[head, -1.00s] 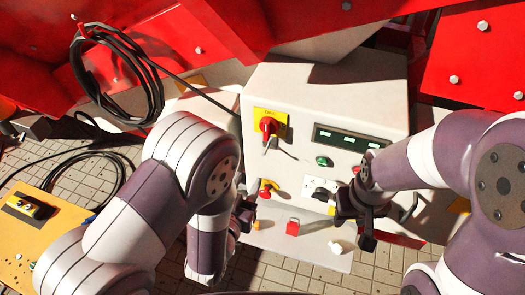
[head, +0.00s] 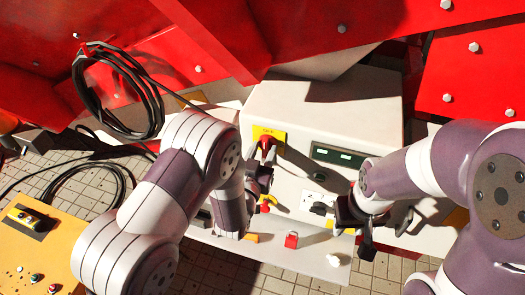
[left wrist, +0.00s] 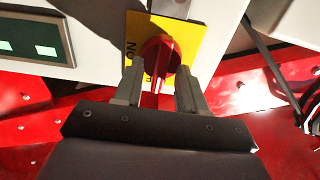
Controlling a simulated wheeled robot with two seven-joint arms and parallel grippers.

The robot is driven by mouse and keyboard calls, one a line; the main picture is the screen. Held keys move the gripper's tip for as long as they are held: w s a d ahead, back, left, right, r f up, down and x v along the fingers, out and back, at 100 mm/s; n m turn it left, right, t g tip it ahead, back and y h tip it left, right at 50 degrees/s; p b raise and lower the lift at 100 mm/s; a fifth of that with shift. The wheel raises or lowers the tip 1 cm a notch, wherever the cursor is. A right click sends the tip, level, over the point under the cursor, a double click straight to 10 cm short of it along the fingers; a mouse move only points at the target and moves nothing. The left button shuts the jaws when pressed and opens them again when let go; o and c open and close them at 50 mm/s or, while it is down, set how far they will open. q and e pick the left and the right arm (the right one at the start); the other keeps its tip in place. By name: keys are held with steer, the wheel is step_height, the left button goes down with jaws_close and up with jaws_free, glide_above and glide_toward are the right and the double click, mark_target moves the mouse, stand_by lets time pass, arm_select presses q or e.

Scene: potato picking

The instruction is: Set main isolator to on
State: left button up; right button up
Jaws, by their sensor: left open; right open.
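The main isolator is a red rotary knob (head: 267,143) on a yellow plate (head: 279,134), on the front of a white cabinet (head: 320,100). My left gripper (head: 263,172) is open just below and in front of the knob. In the left wrist view, the red knob (left wrist: 158,54) and its yellow plate (left wrist: 190,35) lie ahead, with the red handle showing between the two open fingers (left wrist: 160,88). I cannot tell whether the fingers touch it. My right gripper (head: 357,222) is open and empty, in front of the cabinet's lower right.
A display panel (head: 337,156) sits right of the isolator. A black cable coil (head: 118,95) hangs at upper left.

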arm_select(q)
jaws_close()
steer(key=m+b, duration=0.2)
steer(key=m, duration=0.2)
steer(key=shift+d+f, duration=0.1)
steer(key=m+b, duration=0.2)
steer(key=m, duration=0.2)
steer(key=shift+d, duration=0.1)
steer(key=m+b, duration=0.1)
steer(key=m, duration=0.4)
steer(key=shift+s+f, duration=0.1)
steer(key=shift+f, duration=0.05)
steer(key=m+b, duration=0.1)
steer(key=m, duration=0.3)
steer(key=shift+d+m+b, duration=0.1)
steer(key=shift+m+b, duration=0.2)
steer(key=shift+m, duration=0.1)
steer(key=shift+f, duration=0.1)
